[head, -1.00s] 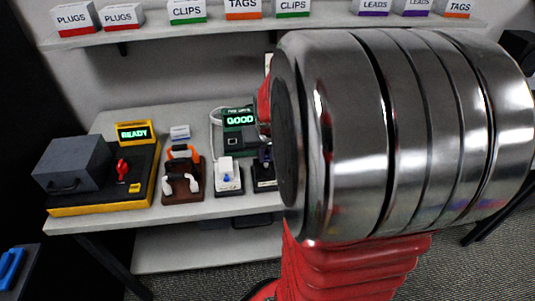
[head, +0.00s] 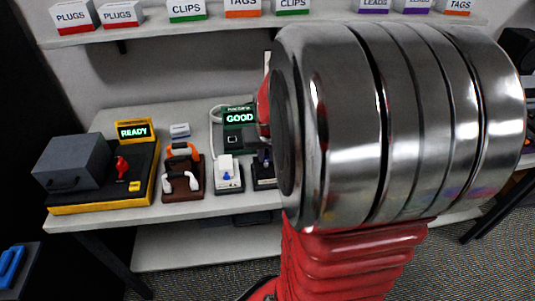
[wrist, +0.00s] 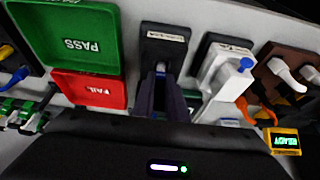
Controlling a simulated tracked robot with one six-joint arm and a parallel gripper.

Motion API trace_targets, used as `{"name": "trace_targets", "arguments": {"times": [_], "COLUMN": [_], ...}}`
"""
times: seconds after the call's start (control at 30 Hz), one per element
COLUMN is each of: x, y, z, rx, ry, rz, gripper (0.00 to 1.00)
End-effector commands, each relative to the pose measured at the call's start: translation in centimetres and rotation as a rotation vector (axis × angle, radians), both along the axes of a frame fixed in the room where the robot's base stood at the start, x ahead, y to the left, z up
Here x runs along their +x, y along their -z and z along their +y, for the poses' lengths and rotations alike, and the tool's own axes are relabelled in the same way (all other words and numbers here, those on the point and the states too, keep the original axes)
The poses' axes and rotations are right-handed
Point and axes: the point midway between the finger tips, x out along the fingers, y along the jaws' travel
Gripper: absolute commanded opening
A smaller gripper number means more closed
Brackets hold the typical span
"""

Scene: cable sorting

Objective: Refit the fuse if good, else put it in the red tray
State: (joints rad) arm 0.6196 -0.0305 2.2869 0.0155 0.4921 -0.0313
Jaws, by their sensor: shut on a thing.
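In the wrist view, my gripper (wrist: 163,85) has its two dark fingers close together at the black holder (wrist: 165,40). The fuse between the fingertips is mostly hidden, so I cannot tell how far it sits in the holder. The red tray (wrist: 92,90), marked FAIL, lies left of the fingers. The green tray (wrist: 75,35), marked PASS, is behind it. In the head view, the tester (head: 239,120) shows GOOD in green. The black holder (head: 264,180) shows there too, partly behind my arm.
A white unit with a blue knob (head: 227,172) stands close beside the holder. A brown stand (head: 183,185) with white plugs and an orange loop is further left. A yellow-edged station (head: 105,200) shows READY. A shelf of labelled boxes (head: 240,8) is above.

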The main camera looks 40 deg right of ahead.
Motion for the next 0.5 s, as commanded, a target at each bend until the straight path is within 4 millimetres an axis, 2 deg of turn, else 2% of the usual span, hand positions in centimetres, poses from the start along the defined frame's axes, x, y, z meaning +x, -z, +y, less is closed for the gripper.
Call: {"name": "trace_targets", "arguments": {"times": [0.5], "x": [0.02], "y": [0.48], "z": [0.03], "rx": [0.0], "ry": [-0.001], "rz": [0.0], "gripper": [0.0]}}
